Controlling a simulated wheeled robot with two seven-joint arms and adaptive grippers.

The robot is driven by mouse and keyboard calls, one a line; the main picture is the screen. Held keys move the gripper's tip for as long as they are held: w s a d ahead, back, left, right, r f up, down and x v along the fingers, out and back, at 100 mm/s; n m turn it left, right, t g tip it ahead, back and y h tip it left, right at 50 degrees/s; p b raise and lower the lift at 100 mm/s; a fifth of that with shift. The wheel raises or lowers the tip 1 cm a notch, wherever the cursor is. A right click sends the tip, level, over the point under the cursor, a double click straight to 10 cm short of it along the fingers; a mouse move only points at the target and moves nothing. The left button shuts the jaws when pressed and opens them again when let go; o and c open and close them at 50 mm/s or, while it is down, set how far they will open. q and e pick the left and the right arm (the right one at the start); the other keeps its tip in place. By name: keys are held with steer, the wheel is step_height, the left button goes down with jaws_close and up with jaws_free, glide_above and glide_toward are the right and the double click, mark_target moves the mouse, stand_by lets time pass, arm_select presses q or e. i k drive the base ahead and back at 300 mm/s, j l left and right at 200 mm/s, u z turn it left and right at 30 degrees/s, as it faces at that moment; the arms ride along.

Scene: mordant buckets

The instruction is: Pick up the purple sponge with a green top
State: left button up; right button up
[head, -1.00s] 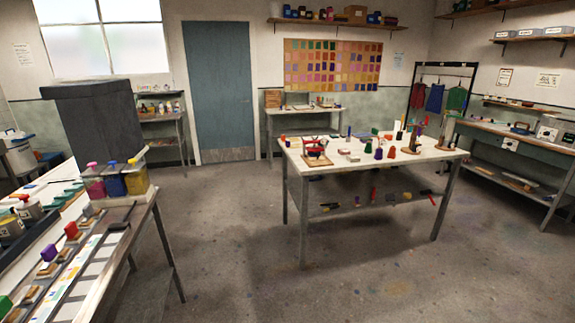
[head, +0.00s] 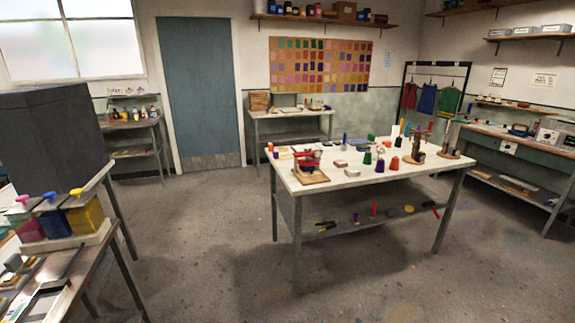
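Neither of my grippers is in the head view. I cannot clearly make out a purple sponge with a green top at this distance. On the white-topped table (head: 315,181), a small dark purple object (head: 380,167) stands near the front edge, and a small green object (head: 367,158) is just left of it. I cannot tell whether either is the sponge or part of it.
The left bench (head: 95,255) holds pink, blue and yellow-lidded tubs (head: 85,216). A large dark grey box (head: 50,130) stands behind it. A red press (head: 307,163) is on the central table. Open floor (head: 195,235) lies between bench and table.

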mark_target(361, 149)
steer(key=i+j+z, duration=0.1)
steer(key=i+z, duration=0.25)
steer(key=i, duration=0.5)
steer(key=i+l+z, duration=0.1)
steer(key=i+z, duration=0.15)
steer(key=i, duration=0.7)
steer(key=i+l, duration=0.1)
steer(key=i, duration=0.25)
